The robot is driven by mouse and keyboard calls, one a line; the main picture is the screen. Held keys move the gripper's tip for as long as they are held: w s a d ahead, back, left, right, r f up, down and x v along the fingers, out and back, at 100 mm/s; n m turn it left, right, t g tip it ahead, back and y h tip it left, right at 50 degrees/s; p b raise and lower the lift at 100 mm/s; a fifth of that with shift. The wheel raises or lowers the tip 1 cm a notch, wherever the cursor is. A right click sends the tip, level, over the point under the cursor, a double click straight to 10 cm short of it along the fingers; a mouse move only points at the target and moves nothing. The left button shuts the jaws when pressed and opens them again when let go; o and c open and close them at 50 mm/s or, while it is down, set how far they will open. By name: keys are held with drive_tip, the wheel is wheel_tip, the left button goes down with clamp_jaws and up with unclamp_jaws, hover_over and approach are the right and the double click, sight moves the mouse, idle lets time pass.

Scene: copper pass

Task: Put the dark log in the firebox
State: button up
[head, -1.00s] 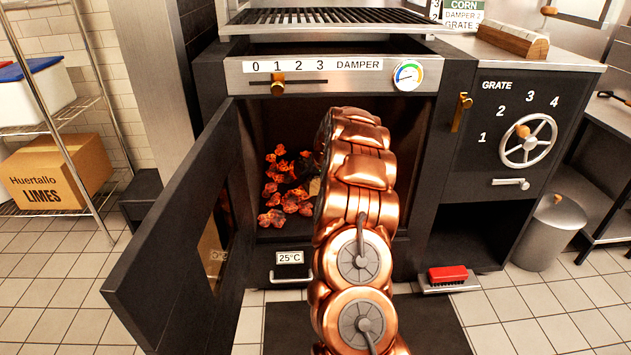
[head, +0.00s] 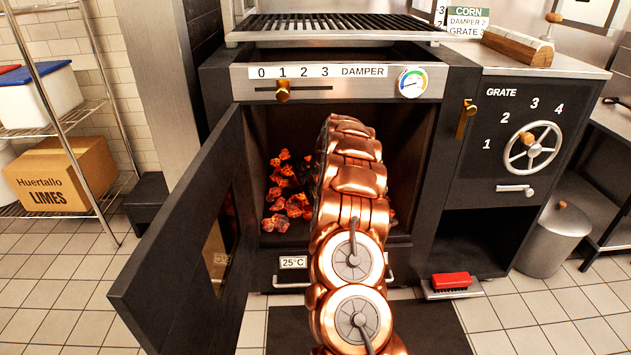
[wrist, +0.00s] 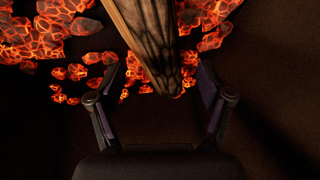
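The dark log (wrist: 150,38) shows in the wrist view with dark, cracked bark and a paler tan side. It lies slanted over glowing coals (wrist: 40,40), its near end between my gripper's fingers. My gripper (wrist: 158,70) is open, with a visible gap between each finger and the log. In the head view the firebox (head: 262,130) stands open, and my copper arm reaches into it. The arm hides my gripper and the log there. Glowing coals (head: 286,192) show left of the arm.
The firebox door (head: 180,250) is swung open to the left. A damper slider (head: 283,90) and a gauge (head: 412,82) sit above the opening. A grate wheel (head: 532,147) is at right. A red brush (head: 451,280) lies low at front right. Dark free floor shows right of the fingers.

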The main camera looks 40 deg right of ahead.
drive_tip(key=shift+o, duration=0.9)
drive_tip(key=shift+f, duration=0.1)
drive_tip(key=d+v, duration=0.1)
drive_tip(key=v, duration=0.6)
drive_tip(key=shift+s+a+r, duration=0.15)
drive_tip(key=shift+a+r, duration=0.1)
drive_tip(key=shift+a, duration=0.25)
drive_tip(key=shift+s, duration=0.1)
